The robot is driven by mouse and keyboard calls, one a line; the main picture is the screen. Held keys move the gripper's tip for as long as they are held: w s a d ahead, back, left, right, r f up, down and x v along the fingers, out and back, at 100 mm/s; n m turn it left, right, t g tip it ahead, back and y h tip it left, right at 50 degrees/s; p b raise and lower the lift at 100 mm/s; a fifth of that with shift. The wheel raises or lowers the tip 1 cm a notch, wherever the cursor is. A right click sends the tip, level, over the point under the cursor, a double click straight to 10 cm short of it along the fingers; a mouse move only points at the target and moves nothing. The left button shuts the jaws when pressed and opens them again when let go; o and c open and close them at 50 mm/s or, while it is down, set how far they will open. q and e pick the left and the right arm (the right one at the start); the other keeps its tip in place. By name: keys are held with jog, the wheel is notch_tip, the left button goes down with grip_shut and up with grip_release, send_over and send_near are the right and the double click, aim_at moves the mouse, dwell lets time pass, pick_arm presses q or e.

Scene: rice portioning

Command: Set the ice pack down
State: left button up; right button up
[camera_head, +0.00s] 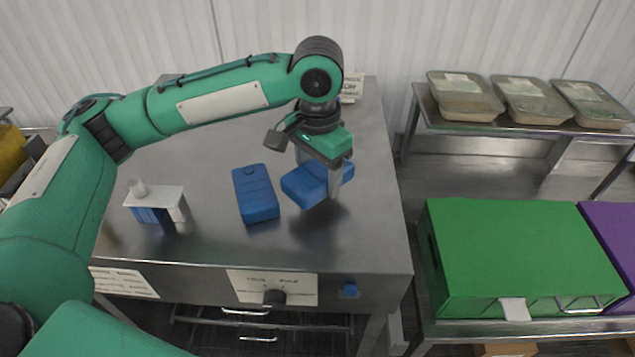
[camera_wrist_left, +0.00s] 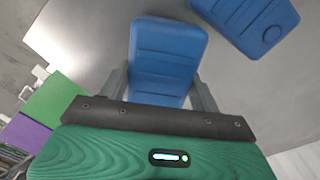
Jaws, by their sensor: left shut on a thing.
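My left gripper (camera_head: 322,180) is shut on a blue ice pack (camera_head: 304,186) over the steel table (camera_head: 207,122). The pack is near the tabletop; I cannot tell whether it touches it. In the left wrist view the held ice pack (camera_wrist_left: 166,60) lies between the two fingers of the gripper (camera_wrist_left: 165,88). A second blue ice pack (camera_head: 255,193) lies on the table just left of the held one, with a small gap. It also shows at the top right of the left wrist view (camera_wrist_left: 250,22). My right gripper is not in view.
A small white stand with blue beneath it (camera_head: 156,204) is at the table's left. Labels and a knob (camera_head: 274,297) are on the front edge. A green box (camera_head: 515,245) and a purple box (camera_head: 612,235) stand right. Lidded trays (camera_head: 465,95) sit on a back shelf.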

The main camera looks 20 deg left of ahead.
pick_arm(q)
notch_tip(320, 180, down, 3)
jog(key=shift+f+p, duration=0.2)
jog(key=shift+p, duration=0.35)
jog(key=shift+f, duration=0.3)
jog(key=o, duration=1.2)
jog(key=shift+f, duration=0.15)
